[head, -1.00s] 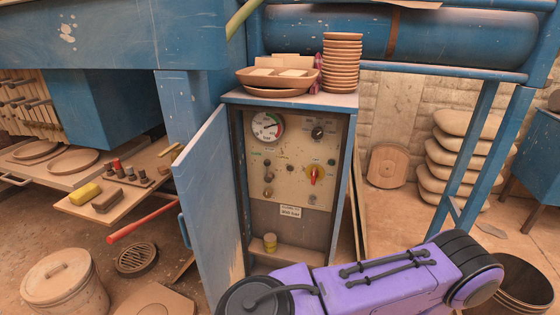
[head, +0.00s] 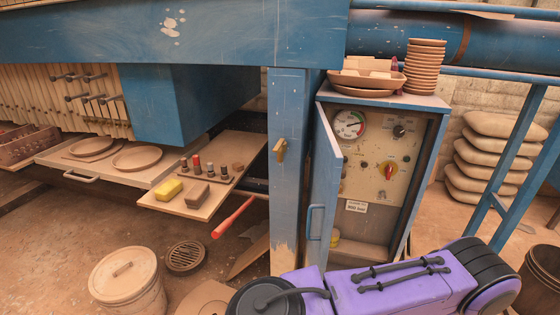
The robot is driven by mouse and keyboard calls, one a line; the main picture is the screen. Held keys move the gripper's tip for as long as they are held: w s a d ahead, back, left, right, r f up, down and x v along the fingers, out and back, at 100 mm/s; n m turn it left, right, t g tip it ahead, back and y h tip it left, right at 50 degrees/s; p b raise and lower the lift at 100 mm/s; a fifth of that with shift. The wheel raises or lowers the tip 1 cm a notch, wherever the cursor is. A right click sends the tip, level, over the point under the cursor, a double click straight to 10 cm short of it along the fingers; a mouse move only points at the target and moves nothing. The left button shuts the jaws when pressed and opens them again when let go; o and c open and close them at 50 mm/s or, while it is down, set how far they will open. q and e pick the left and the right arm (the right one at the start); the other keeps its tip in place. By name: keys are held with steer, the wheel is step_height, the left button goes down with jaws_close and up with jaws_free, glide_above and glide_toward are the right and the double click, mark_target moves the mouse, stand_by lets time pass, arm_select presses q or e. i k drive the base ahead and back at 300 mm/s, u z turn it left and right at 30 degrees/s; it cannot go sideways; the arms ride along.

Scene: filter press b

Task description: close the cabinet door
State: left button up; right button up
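The blue cabinet (head: 428,103) stands right of the middle in the head view. Its blue door (head: 324,185) is hinged on the left side and stands open toward me, seen nearly edge-on. A handle (head: 314,222) is on the door's outer face. Inside, a pale control panel (head: 376,160) with a gauge, knobs and a red switch shows. My purple arm crosses the lower right of the view, in front of the cabinet's base. Neither gripper can be seen.
Bowls (head: 366,82) and stacked dishes (head: 424,66) stand on the cabinet. A blue post (head: 285,160) is just left of the door. A red-handled tool (head: 233,218) juts from the shelf. A lidded bucket (head: 127,282) stands on the floor at lower left.

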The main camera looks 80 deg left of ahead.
mark_target(326, 155)
steer(key=k, duration=0.2)
steer(key=u, duration=2.2)
steer(key=i, duration=1)
steer(key=u, duration=0.05)
steer(key=k, duration=1)
steer(key=u, duration=2.05)
steer(key=i, duration=1.15)
steer(key=z, duration=2)
